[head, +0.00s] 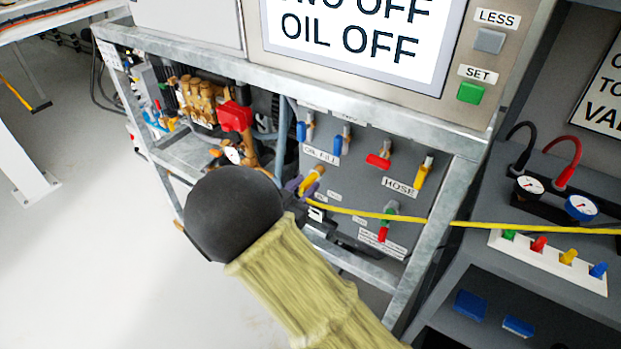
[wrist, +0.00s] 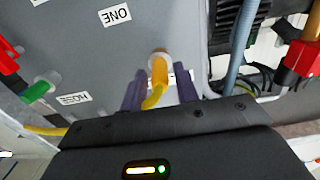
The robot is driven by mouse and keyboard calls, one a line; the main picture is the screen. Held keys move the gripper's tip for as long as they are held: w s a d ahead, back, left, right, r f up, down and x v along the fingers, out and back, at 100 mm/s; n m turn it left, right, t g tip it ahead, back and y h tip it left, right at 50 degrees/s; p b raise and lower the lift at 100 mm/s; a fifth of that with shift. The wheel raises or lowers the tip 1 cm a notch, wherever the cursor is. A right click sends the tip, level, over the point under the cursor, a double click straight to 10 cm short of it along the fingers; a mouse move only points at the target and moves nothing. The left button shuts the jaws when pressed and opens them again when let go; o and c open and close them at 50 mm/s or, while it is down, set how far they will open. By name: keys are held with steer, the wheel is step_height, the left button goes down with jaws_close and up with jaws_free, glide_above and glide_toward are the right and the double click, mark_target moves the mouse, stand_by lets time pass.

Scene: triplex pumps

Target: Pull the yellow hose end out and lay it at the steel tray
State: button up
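The yellow hose end (head: 312,181) sits in a pale round port on the grey valve panel (head: 345,165). The yellow hose (head: 430,219) runs from it to the right across the frame. In the wrist view the hose end (wrist: 159,72) points into the port and bends down toward my gripper. My gripper (wrist: 160,92) has its two purple fingers on either side of the hose end, with a gap showing on the right. In the head view my arm hides most of my gripper (head: 303,186). I cannot pick out the steel tray.
Several coloured valve handles (head: 421,172) stick out of the panel around the port. A steel frame post (head: 435,225) stands at right. A white strip with coloured plugs (head: 550,262) and gauges (head: 582,208) lies beyond it. A red-and-brass pump (head: 236,116) is left. Floor at left is clear.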

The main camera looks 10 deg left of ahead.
jaws_close()
steer(key=shift+a, duration=0.1)
steer(key=shift+s, duration=0.4)
steer(key=shift+s+a, duration=0.1)
steer(key=shift+s, duration=0.1)
steer(key=shift+s+a+p, duration=0.3)
steer(key=shift+s, duration=0.35)
steer(key=shift+p+v, duration=0.6)
steer(key=shift+v, duration=1.8)
